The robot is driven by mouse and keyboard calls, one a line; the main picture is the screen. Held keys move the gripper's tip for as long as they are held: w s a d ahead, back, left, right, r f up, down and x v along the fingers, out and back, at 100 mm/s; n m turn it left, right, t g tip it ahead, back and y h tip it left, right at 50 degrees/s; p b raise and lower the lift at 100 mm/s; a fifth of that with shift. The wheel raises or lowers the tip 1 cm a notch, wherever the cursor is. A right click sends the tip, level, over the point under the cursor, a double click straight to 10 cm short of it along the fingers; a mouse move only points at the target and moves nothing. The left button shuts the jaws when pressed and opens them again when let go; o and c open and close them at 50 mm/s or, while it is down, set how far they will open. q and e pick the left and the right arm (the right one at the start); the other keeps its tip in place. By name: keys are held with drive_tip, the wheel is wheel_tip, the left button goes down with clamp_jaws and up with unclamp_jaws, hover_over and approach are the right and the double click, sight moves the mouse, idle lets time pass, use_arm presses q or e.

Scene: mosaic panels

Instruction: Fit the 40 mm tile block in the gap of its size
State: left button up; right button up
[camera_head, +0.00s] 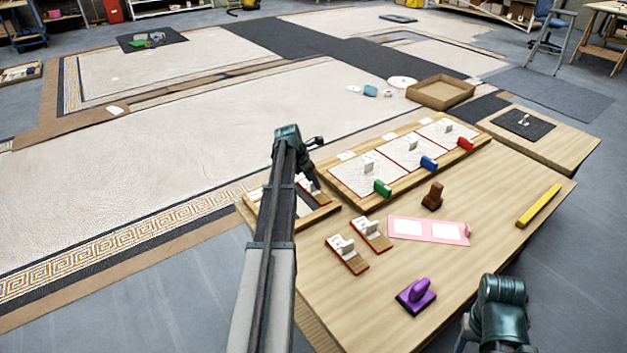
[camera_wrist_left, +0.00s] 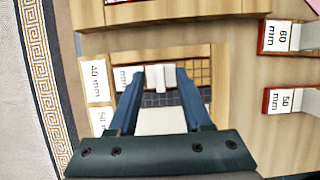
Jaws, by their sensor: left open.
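My left gripper (camera_wrist_left: 158,75) is open over the small wooden tray (camera_wrist_left: 220,150) at the table's left end. Between its fingers is a white handle (camera_wrist_left: 160,85) of a tile block (camera_wrist_left: 126,74); its label reads "mm", with the number hidden. The block lies in the tray's row marked by a "40 mm" label (camera_wrist_left: 97,80). I cannot tell whether it sits fully flush. In the head view my left gripper (camera_head: 311,180) hides much of the tray.
Loose 60 mm (camera_wrist_left: 275,37) and 50 mm (camera_wrist_left: 281,101) blocks lie right of the tray. A long panel board (camera_head: 405,185) with green, blue and red handles stands behind. A brown stamp-like piece (camera_head: 433,196), pink strip (camera_head: 405,228), purple tool (camera_head: 416,296) and yellow bar (camera_head: 538,205) lie on the table.

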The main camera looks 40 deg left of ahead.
use_arm(q)
drive_tip(key=p+v, duration=1)
drive_tip(key=v, duration=0.2)
drive_tip(key=shift+p, duration=0.3)
drive_tip(key=shift+r, duration=0.1)
